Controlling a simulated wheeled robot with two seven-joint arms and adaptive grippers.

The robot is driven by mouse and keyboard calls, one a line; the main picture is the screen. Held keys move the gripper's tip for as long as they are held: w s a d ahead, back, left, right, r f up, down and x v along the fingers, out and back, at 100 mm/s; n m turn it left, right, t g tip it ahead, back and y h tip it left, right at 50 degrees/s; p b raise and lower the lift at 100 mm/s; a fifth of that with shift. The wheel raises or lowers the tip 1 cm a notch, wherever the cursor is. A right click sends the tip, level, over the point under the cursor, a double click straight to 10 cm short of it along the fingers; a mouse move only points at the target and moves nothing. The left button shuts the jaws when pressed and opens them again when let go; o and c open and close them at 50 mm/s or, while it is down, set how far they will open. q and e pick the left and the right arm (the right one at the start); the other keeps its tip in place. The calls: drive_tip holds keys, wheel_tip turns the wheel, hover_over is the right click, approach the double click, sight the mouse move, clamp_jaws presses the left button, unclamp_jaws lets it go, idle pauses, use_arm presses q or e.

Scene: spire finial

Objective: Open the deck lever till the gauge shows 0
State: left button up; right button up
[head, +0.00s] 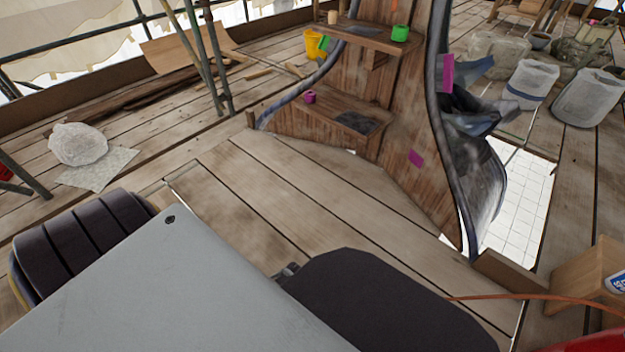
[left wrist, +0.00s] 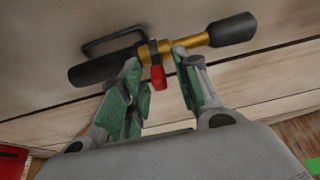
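In the left wrist view, a brass valve fitting (left wrist: 196,40) with black ends lies across a pale surface. A short red lever-like piece (left wrist: 158,78) hangs from a dark collar on it; I cannot tell whether it is the deck lever. My left gripper (left wrist: 160,72), with green pads, is open. Its fingers stand apart, with the red piece seen between them. Whether either finger touches the fitting is unclear. No gauge can be made out in either view. My right gripper is not in view.
In the head view, a wooden spire structure (head: 416,118) with ledges stands on the plank deck (head: 255,200). Right of it is an opening (head: 520,190) in the deck. A wrapped bundle (head: 77,145) lies left.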

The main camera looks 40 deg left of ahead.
use_arm(q)
drive_tip(key=shift+c, duration=0.2)
clamp_jaws()
drive_tip(key=shift+w, duration=0.1)
